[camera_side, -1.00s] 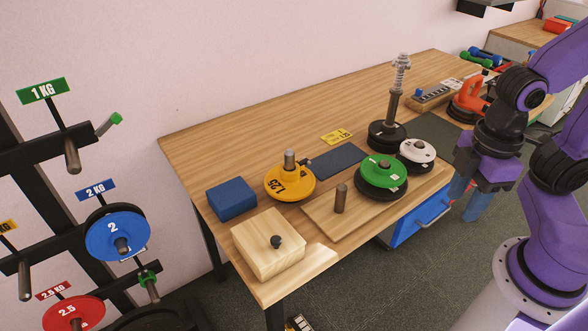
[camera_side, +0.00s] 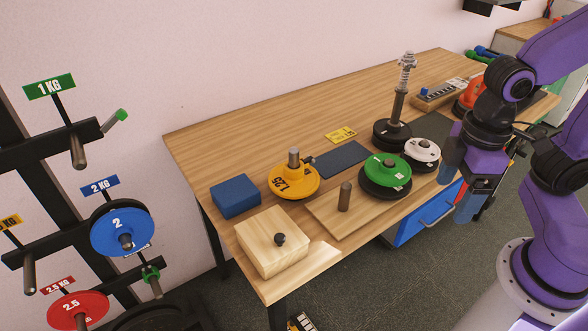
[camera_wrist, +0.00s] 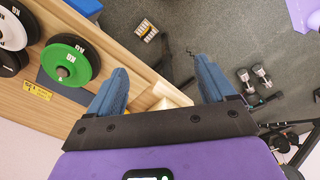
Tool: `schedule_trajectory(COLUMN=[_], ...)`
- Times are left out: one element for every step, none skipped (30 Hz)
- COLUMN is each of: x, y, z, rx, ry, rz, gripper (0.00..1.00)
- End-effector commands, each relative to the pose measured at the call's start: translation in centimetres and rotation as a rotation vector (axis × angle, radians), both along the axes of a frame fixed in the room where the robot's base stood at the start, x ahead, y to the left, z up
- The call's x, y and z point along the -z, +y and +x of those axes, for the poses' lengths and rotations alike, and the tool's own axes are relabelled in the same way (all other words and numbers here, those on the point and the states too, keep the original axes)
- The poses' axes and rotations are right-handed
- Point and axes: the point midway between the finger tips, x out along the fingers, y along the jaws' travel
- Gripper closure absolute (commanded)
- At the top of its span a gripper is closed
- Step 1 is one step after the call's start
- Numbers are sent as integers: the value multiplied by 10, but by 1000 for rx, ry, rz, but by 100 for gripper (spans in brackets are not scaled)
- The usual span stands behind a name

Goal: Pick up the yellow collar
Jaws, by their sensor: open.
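A yellow 1.25 plate (camera_side: 292,188) lies on the workbench around an upright metal peg (camera_side: 294,156). What looks like the yellow collar (camera_side: 295,168) sits around that peg on top of the plate, with a small dark lever at its right; yellow on yellow, its outline is hard to tell. My gripper (camera_side: 463,184) is open and empty, at the bench's front right edge, well to the right of the collar. In the wrist view my gripper (camera_wrist: 163,82) has both blue fingers spread, over the bench edge and floor. The collar does not show there.
A blue block (camera_side: 235,196) and wooden box (camera_side: 270,243) are left. A dark mat (camera_side: 341,160) lies clear.

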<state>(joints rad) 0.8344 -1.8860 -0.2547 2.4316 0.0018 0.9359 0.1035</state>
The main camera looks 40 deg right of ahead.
Motion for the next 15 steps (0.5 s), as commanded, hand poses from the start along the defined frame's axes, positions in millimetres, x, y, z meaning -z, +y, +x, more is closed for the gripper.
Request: schedule_trajectory(x=[-4,-6,-9,-11,-13,-16,-18,-19,-22,-23,-25,-27,-28,-30,-31], y=[9,15,22,27,32,38,43,48,53,58,62,67,71,74,78], z=[13,21,32,41,49,60,69,77,89,98,107,118,127,136,147], rx=[75,126,196,250,304,375,428,481,551,604,658,728,780,834,905], ry=[2,3,5,6,7,9,10,11,13,13,14,16,17,17,18], rz=[0,-1,-1,-1,-2,-2,-1,-2,-3,-2,-1,-1,-2,-2,-2], gripper=[17,17,17,17,17,17,17,17,17,17,17,17,17,17,17])
